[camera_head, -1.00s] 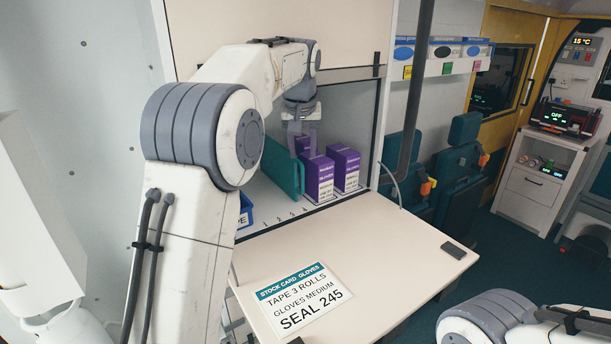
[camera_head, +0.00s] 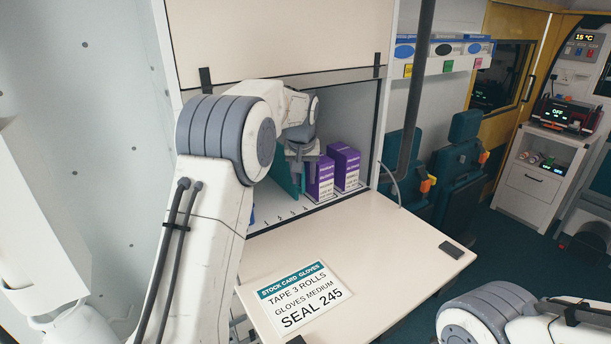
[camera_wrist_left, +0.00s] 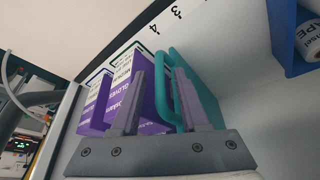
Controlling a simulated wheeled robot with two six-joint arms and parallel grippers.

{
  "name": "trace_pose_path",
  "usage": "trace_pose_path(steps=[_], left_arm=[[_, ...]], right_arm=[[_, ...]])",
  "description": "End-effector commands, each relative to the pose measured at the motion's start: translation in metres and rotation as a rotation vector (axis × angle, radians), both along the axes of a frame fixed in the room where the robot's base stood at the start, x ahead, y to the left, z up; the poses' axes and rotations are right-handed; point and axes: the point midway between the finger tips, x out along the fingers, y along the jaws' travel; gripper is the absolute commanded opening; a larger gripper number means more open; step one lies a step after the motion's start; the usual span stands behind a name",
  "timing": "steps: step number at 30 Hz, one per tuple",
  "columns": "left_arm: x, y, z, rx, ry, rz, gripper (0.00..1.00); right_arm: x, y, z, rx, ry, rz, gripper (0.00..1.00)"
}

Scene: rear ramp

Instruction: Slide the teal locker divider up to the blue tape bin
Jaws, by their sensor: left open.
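The teal locker divider (camera_head: 290,180) stands upright in the locker, left of the purple glove boxes, partly hidden by my left arm. It also shows in the left wrist view (camera_wrist_left: 206,101). My left gripper (camera_head: 302,160) is open at the divider's upper part, beside the nearest glove box. In the left wrist view its fingers (camera_wrist_left: 160,80) are apart, one over the purple box and one over the divider; I cannot tell whether they touch. The blue tape bin (camera_wrist_left: 283,52) holds a white roll at the wrist view's upper right, a gap away from the divider. My right gripper is out of view.
Purple glove boxes (camera_head: 345,165) stand close on the divider's right. Numbers mark the locker's front edge (camera_head: 290,213). The fold-down shelf (camera_head: 390,245) carries a stock card (camera_head: 303,295) and a small dark block (camera_head: 452,250). Bare locker floor lies between divider and bin.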

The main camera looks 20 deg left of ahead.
Motion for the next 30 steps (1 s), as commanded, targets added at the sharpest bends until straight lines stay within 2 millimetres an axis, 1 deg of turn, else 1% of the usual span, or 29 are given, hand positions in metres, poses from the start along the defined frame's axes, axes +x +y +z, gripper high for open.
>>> trace_pose_path(steps=[1,2,3,5,6,30], left_arm=[[0.0,0.0,0.0001,0.0,0.0,0.0,0.45],[-0.0001,0.0,0.0002,0.0,0.0,0.0,0.45],[-0.0001,-0.0001,0.0003,0.0,0.0,0.0,0.29],[0.0,-0.0001,0.0004,0.0,0.0,0.0,0.07],[0.0,-0.0002,0.0005,0.0,0.0,0.0,0.0],[0.0003,-0.0011,0.0017,0.0,-0.003,-0.003,0.0]], right_arm=[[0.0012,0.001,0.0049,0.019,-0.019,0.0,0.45],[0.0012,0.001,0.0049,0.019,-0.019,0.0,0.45],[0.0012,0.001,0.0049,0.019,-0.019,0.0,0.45],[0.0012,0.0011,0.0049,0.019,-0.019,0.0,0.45],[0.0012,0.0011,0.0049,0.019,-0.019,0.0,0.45],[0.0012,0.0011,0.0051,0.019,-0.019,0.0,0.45]])
